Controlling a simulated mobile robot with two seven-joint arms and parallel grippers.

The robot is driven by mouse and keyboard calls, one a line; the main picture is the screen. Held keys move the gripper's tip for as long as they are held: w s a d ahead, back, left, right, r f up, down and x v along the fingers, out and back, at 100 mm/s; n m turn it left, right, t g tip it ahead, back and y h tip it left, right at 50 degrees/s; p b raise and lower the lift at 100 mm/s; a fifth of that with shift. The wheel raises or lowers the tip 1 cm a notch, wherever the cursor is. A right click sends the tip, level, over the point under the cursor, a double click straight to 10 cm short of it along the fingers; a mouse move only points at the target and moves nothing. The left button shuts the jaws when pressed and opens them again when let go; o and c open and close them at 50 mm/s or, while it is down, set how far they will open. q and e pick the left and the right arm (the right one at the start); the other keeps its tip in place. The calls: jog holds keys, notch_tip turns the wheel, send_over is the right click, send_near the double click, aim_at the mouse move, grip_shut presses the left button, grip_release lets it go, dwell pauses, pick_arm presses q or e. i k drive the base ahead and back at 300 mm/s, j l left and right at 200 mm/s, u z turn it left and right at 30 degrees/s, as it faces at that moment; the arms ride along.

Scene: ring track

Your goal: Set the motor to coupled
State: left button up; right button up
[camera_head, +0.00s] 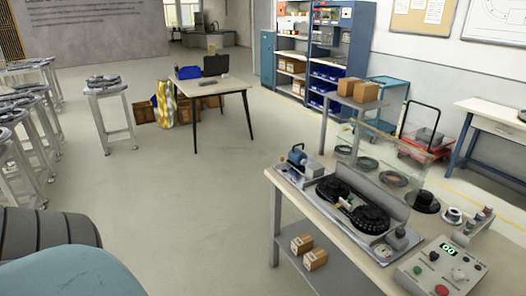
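A small blue motor (297,155) sits on a grey base plate (312,171) at the far left end of the workbench (284,180). Beside it, nearer the middle, is a track unit (353,207) with dark ribbed rings on a grey plate. At this size I cannot tell whether the motor is joined to the track unit. A control panel (441,268) with a green lit display, a red button, a green button and dark knobs lies at the near right end. Neither of my grippers shows in this view.
Two small cartons (309,252) lie on the bench's lower shelf. A clear screen (376,148) and several dark rings stand behind the track unit. A desk (205,87) stands farther back, with rows of stools at left. The floor left of the bench is clear.

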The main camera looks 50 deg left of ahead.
aim_at(298, 159)
jog(key=u, duration=1.3)
jog(key=z, duration=0.25)
jog(key=i+j+z, duration=0.25)
jog(key=z, duration=0.25)
jog(key=i+j+z, duration=0.2)
jog(key=j+z, duration=0.3)
jog(key=i+j+z, duration=0.15)
jog(key=j, duration=0.35)
jog(key=i+j+z, duration=0.1)
jog(key=j, duration=0.35)
jog(key=i+j+z, duration=0.15)
jog(key=j, duration=0.35)
jog(key=j+z, duration=0.15)
jog(key=j, duration=0.4)
jog(key=i+j, duration=0.1)
jog(key=j, duration=1)
jog(key=i+j, duration=0.15)
jog(key=j, duration=0.4)
jog(key=i+j, duration=0.1)
jog(key=j, duration=0.45)
